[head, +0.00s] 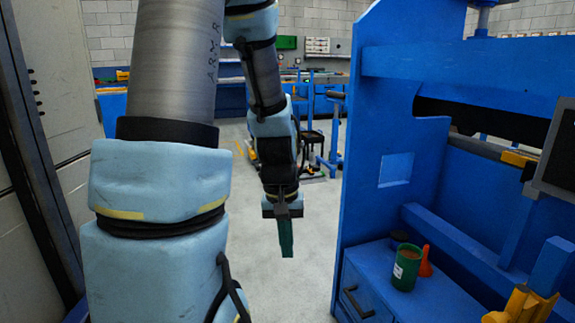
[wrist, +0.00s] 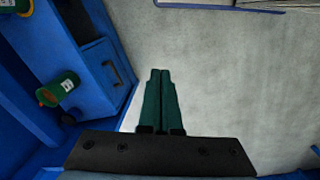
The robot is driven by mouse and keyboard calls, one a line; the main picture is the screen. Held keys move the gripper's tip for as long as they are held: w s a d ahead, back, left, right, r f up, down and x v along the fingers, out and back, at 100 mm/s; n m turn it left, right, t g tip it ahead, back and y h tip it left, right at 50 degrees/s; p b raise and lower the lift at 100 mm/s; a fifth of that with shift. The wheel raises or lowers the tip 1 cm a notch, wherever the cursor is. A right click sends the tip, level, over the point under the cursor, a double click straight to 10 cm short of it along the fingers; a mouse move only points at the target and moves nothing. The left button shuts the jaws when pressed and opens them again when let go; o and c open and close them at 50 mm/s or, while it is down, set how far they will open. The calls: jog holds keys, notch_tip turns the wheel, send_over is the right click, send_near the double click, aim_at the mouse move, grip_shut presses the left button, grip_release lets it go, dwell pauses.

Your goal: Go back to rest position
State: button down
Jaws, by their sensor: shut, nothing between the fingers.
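My gripper (head: 286,238) hangs with its green fingers pointing down over open floor, to the left of the blue machine (head: 385,130). In the wrist view my gripper (wrist: 160,75) shows its two green fingers side by side and touching, with nothing between them. My arm comes in from the upper left of the head view, bent at the elbow. The gripper touches nothing in either view.
A blue cabinet (head: 365,290) with a drawer handle stands at the right. On it are a green can (head: 406,268) and an orange funnel (head: 425,262). A grey cabinet wall (head: 60,100) is close at the left. Pale floor (head: 320,240) between them is clear.

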jog(key=s+a+r+t+p, duration=0.1)
jog(key=s+a+r+t, duration=0.1)
jog(key=a+r, duration=0.4)
notch_tip(320, 180, up, 19)
jog(key=p, duration=2)
jog(key=shift+w+a+r+y+p, duration=0.2)
jog(key=shift+w+a+y+p, duration=0.1)
